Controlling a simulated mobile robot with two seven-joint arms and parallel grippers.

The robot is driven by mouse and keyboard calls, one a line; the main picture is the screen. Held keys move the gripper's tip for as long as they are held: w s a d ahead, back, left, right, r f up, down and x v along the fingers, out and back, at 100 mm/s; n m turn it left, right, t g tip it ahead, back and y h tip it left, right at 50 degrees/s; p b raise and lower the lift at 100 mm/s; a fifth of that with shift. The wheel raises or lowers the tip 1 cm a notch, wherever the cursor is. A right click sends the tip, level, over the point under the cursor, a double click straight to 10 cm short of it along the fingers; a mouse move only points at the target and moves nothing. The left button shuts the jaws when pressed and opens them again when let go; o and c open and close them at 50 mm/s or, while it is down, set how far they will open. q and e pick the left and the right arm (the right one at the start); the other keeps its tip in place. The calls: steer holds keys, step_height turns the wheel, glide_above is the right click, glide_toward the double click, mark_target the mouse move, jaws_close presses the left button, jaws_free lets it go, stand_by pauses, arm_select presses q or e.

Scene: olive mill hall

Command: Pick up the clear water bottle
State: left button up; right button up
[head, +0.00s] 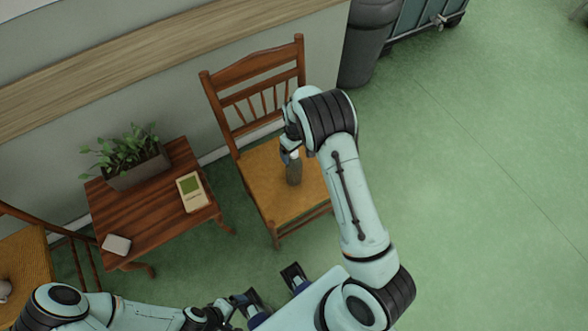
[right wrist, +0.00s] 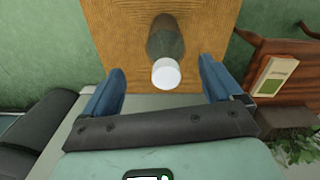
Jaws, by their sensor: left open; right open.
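The clear water bottle (head: 295,172) stands on the seat of a wooden chair (head: 262,190). In the right wrist view the bottle (right wrist: 167,50) shows a white cap and a see-through, dark-looking body. My right gripper (head: 291,150) is over the chair seat, close to the bottle's upper part. In the right wrist view the right gripper's two blue fingers (right wrist: 162,88) are apart, with the bottle's cap just beyond and between them. They do not visibly touch it. My left gripper (head: 272,290) is open and empty, low in the head view, well away from the chair.
A second chair (head: 25,255) stands farther left. A dark bin (head: 368,40) stands behind. The green floor at right is clear.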

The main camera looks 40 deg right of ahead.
mark_target(294, 167)
steer(key=f, duration=0.5)
steer(key=shift+w+a+f, duration=0.3)
steer(key=shift+a+f, duration=0.05)
steer(key=shift+f, duration=0.05)
steer(key=shift+r, duration=0.1)
jaws_close()
